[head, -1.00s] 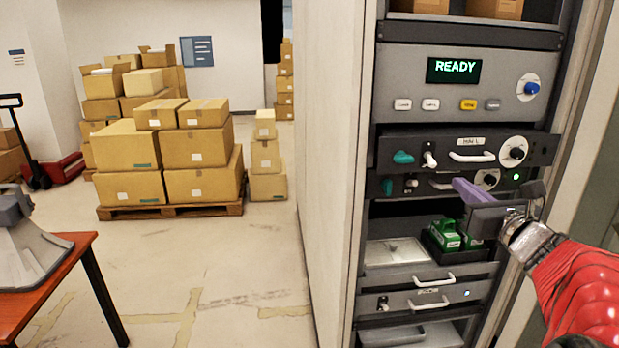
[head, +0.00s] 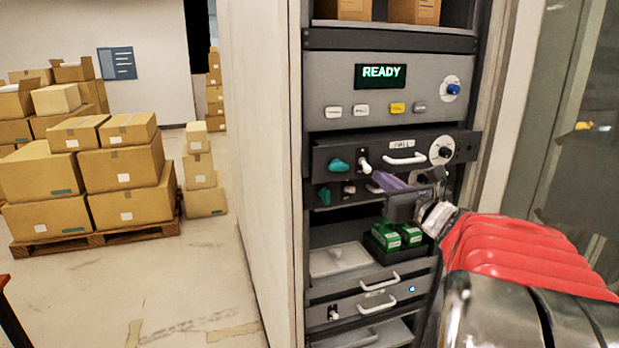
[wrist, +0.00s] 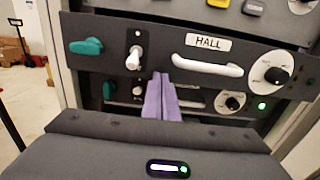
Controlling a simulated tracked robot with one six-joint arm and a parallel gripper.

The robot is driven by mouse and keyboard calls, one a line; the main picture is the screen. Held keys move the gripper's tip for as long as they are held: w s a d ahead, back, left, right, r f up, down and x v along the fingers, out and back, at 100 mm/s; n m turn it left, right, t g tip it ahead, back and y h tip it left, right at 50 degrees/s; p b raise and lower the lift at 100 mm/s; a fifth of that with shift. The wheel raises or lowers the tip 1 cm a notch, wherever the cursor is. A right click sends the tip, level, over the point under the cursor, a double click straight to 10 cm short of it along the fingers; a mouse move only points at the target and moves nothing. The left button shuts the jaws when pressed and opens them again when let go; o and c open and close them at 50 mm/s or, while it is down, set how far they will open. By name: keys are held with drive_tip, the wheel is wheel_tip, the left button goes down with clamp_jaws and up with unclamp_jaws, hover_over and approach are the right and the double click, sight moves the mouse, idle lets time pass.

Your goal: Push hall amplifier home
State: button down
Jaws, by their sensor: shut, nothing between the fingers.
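The hall amplifier (head: 425,151) is a dark rack unit labelled HALL, with a teal lever, a white toggle, a white handle and a round dial. Its front stands out from the rack, proud of the panels around it. In the wrist view its front (wrist: 215,88) fills the upper part, tilted. My gripper (head: 384,181) has purple fingers pressed together, with nothing between them. In the wrist view the fingertips (wrist: 160,78) lie at the lower edge of the amplifier's front, left of the handle. I cannot tell whether they touch it.
A similar dark unit with a lit green lamp (wrist: 262,105) sits just below, partly hidden by my gripper. Above is a grey panel reading READY (head: 381,76). Lower down are green boxes (head: 398,236) and a drawer (head: 365,305). Stacked cartons (head: 125,170) stand left; floor between is clear.

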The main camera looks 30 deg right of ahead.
drive_tip(key=x, duration=0.7)
drive_tip(key=shift+r, duration=0.2)
drive_tip(key=shift+s, duration=0.15)
drive_tip(key=v, duration=1.4)
drive_tip(key=shift+f, duration=0.25)
